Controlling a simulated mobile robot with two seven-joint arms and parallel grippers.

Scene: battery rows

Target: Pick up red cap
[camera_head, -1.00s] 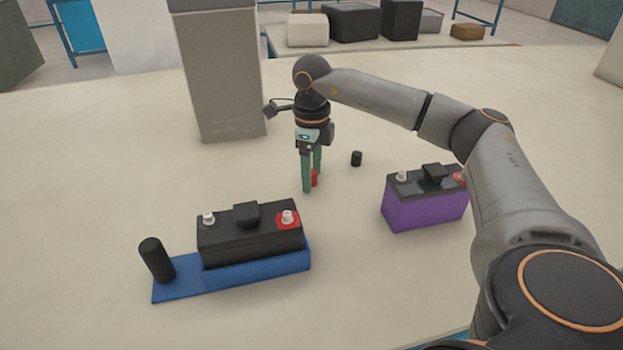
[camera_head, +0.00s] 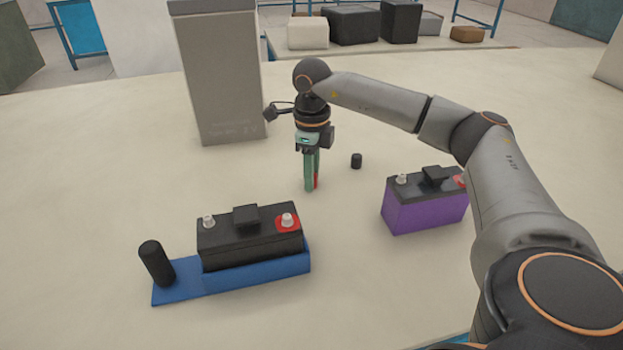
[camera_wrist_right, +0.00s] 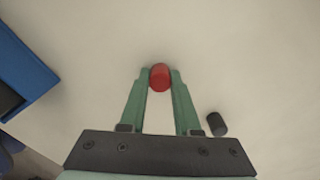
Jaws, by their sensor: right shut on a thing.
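The red cap (camera_wrist_right: 159,77) is between the two green fingertips of my right gripper (camera_wrist_right: 159,80) in the right wrist view. The fingers are shut on it from both sides. In the head view, my right gripper (camera_head: 312,188) points down at the tabletop, and only a sliver of the red cap (camera_head: 317,180) shows behind the fingers. I cannot tell whether the cap still touches the table. My left gripper is not in view.
A black cap (camera_head: 356,160) stands right of the gripper. A black battery (camera_head: 250,245) sits in a blue tray (camera_head: 185,290) with a black cylinder (camera_head: 156,262). A purple battery (camera_head: 425,212) stands at right, a grey box (camera_head: 222,80) behind. Open table lies between them.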

